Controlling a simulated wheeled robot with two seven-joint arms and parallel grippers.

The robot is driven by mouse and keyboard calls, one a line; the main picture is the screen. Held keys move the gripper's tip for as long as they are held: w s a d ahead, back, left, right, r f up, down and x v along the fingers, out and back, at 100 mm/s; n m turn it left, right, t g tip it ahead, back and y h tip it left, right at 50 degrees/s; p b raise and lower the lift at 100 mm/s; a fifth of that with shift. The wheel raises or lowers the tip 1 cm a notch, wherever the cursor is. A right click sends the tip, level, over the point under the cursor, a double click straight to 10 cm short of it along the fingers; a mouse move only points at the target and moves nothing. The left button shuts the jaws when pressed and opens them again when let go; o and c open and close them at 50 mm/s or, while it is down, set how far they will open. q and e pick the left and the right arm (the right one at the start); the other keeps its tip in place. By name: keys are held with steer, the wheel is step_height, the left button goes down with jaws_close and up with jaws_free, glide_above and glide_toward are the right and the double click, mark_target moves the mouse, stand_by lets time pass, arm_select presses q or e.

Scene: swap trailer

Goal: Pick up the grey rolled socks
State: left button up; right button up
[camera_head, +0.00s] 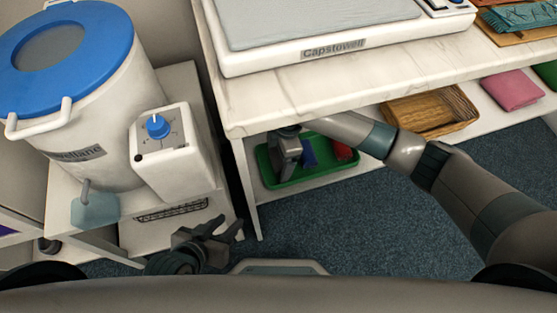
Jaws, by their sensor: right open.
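A green tray (268,178) sits on the shelf under the marble-topped table. A blue item (309,153) and a red item (342,151) lie in it. My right arm reaches in from the right under the tabletop. My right gripper (284,170) is open and points down into the left part of the tray. I cannot make out the grey rolled socks; the gripper covers that part of the tray, and the tabletop edge hides its back. My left gripper (228,232) is open and empty, low in front of the white cabinet, away from the tray.
The table (330,75) overhangs the tray closely, and its front leg (246,190) stands at the tray's left. A wicker basket (430,112) and pink cloth (512,90) share the shelf. A white tank (85,120) with a blue lid stands left. Blue carpet lies in front.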

mark_target(278, 158)
arm_select(q)
steer(key=shift+s+f, duration=0.1)
arm_select(e)
steer(key=c, duration=1.1)
arm_select(q)
steer(key=shift+a, duration=0.1)
arm_select(e)
steer(key=shift+r, duration=0.2)
